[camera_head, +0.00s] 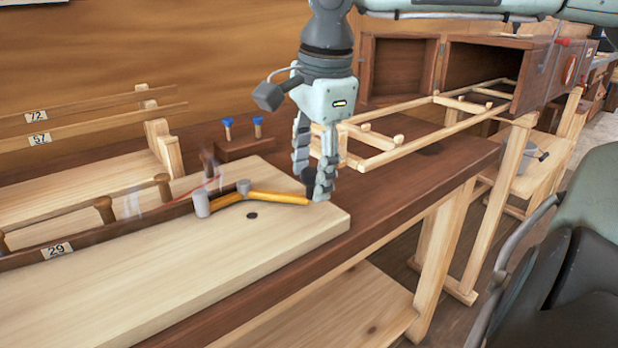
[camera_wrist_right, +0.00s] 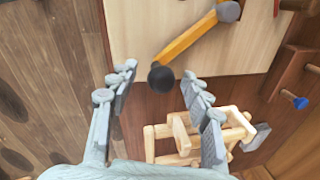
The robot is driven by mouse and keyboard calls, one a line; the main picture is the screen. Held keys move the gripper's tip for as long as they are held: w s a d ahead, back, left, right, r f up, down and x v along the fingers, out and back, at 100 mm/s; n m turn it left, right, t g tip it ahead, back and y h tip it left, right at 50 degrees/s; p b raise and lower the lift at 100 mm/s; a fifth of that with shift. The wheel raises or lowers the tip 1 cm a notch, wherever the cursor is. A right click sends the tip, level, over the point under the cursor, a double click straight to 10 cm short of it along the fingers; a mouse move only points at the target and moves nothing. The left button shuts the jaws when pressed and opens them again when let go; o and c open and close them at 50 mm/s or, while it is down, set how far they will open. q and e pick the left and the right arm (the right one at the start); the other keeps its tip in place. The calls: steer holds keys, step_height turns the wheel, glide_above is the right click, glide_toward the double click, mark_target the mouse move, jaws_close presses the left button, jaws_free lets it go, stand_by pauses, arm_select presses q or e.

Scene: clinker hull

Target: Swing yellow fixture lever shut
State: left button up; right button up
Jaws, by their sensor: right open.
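The yellow fixture lever (camera_head: 275,197) sits on the pale board, running right from grey pivot posts (camera_head: 202,204) toward my right gripper. It also shows in the right wrist view (camera_wrist_right: 187,40), with a dark round knob (camera_wrist_right: 161,78) at its near end. My right gripper (camera_head: 311,184) points down over the lever's end. Its fingers are open, with the knob between them in the right wrist view. I cannot tell whether a finger touches it. The fingers partly hide the knob in the head view. My left gripper is not in view.
The pale board (camera_head: 260,240) lies on a dark bench top (camera_head: 400,190). A wooden ladder-like frame (camera_head: 400,143) lies behind the gripper. Blue-topped pegs (camera_head: 228,128) stand on a dark block at the back.

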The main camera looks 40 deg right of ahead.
steer(key=shift+w+f, duration=0.2)
steer(key=shift+f, duration=0.65)
jaws_close()
